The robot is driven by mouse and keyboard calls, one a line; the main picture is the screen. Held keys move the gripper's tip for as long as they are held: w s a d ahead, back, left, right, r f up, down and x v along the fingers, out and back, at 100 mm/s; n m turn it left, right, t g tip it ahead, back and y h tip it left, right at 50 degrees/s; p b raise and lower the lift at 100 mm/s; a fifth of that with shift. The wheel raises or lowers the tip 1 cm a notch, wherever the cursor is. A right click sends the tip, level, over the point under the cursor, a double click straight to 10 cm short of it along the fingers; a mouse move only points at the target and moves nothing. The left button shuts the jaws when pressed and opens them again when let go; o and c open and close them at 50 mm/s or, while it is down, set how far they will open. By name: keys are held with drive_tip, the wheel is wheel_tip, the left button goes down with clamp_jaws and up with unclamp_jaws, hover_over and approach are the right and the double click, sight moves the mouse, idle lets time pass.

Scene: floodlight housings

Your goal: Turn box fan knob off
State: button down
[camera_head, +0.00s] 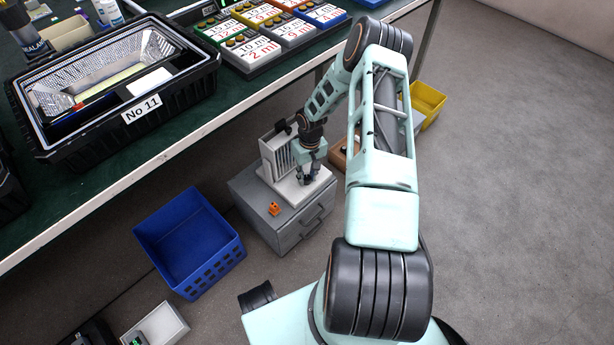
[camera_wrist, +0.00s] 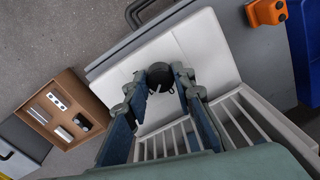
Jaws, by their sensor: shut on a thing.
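The white box fan (camera_head: 272,158) stands on a grey drawer cabinet under the table, with its slatted grille upright and a flat white base in front. In the wrist view its base (camera_wrist: 208,45) and grille (camera_wrist: 170,140) show close up. The dark round knob (camera_wrist: 160,74) sits on the base in front of the grille. My gripper (camera_head: 308,180) is down at the fan's base. In the wrist view my gripper (camera_wrist: 162,86) has its fingers on both sides of the knob, shut on it. The exact finger contact and the knob's pointer are hard to make out.
The grey drawer cabinet (camera_head: 290,232) carries a small orange object (camera_head: 274,208). A blue bin (camera_head: 190,243) stands on the floor to its left. The table edge (camera_head: 170,152) runs above and behind. A brown box (camera_wrist: 66,108) with small parts lies beside the cabinet.

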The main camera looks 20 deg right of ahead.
drive_tip(key=n+b, duration=0.1)
drive_tip(key=n, duration=0.4)
drive_tip(key=shift+w+n, duration=0.1)
drive_tip(key=shift+n, duration=2.4)
drive_tip(key=c, duration=1.6)
unclamp_jaws()
